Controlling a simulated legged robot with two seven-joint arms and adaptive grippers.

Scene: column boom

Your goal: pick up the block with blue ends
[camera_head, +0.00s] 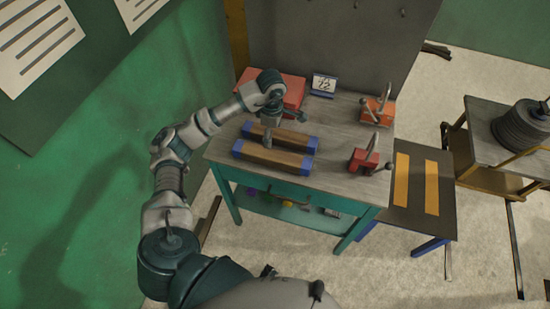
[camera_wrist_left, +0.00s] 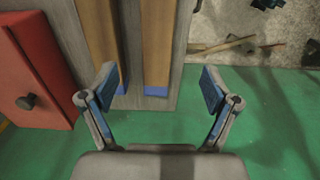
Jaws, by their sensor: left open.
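Two long wooden blocks with blue ends lie side by side on the workbench (camera_head: 225,150), a farther block (camera_head: 290,137) and a nearer block (camera_head: 275,158). My left gripper (camera_head: 268,134) is over the farther block and hides part of it. In the left wrist view the gripper (camera_wrist_left: 158,88) is open and empty. One block (camera_wrist_left: 157,45) shows between its fingers, with its blue end there. The other block (camera_wrist_left: 102,35) runs behind the left finger. I cannot tell the height gap to the blocks. My right gripper is not in view.
A red box (camera_head: 291,92) stands behind the blocks; it also shows in the left wrist view (camera_wrist_left: 32,65). A small numbered sign (camera_head: 323,85) and two red clamp-like devices (camera_head: 376,110) (camera_head: 366,158) stand on the bench. Bare wood lies between the blocks and the devices.

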